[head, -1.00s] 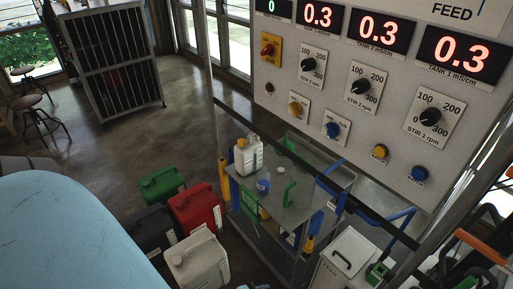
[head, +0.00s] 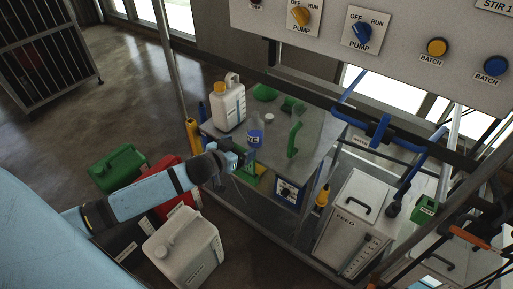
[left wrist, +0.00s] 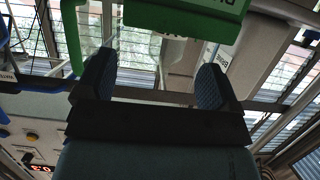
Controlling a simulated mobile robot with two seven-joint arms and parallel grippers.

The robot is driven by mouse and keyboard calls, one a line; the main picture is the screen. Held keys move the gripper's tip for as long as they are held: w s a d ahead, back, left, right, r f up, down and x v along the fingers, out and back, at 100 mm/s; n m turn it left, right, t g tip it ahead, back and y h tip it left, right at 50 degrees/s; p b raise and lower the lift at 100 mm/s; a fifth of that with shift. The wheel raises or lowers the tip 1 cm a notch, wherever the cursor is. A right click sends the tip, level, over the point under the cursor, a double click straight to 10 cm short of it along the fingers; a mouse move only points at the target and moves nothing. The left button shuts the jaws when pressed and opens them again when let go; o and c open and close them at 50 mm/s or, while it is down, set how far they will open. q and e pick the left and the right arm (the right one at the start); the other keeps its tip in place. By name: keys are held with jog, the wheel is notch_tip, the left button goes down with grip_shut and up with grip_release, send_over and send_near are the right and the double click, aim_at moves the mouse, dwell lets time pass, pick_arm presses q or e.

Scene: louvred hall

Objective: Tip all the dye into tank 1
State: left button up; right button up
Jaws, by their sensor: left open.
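A clear bottle of blue liquid (head: 255,139) stands upright on the grey cart top (head: 318,122); its label is only partly readable. Whether the blue liquid is the dye I cannot tell. My left gripper (head: 241,156) is at the cart's near edge, just left of and below the bottle in the head view, and holds nothing. In the left wrist view its two dark fingers (left wrist: 153,82) stand wide apart, with a green labelled part (left wrist: 185,16) beyond them. I cannot pick out tank 1 by a readable label. My right gripper is not in view.
A white jug with an orange cap (head: 228,105) and a green handle (head: 294,138) are on the cart. Green (head: 118,168) and pale (head: 184,249) canisters stand on the floor near my arm. A white FEED box (head: 352,222) stands right. The control panel (head: 400,55) hangs above.

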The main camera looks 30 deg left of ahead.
aim_at(250, 135)
pick_arm(q)
jog(key=w+b, duration=0.1)
jog(key=w, duration=0.1)
jog(key=w+f+b, duration=0.1)
jog(key=w, duration=0.1)
jog(key=w+a+b, duration=0.1)
jog(key=w, duration=0.1)
jog(key=shift+f, duration=0.15)
jog(key=x, duration=0.3)
jog(key=shift+w, duration=0.1)
jog(key=shift+w+f, duration=0.1)
jog(key=shift+w, duration=0.55)
jog(key=shift+p, duration=0.3)
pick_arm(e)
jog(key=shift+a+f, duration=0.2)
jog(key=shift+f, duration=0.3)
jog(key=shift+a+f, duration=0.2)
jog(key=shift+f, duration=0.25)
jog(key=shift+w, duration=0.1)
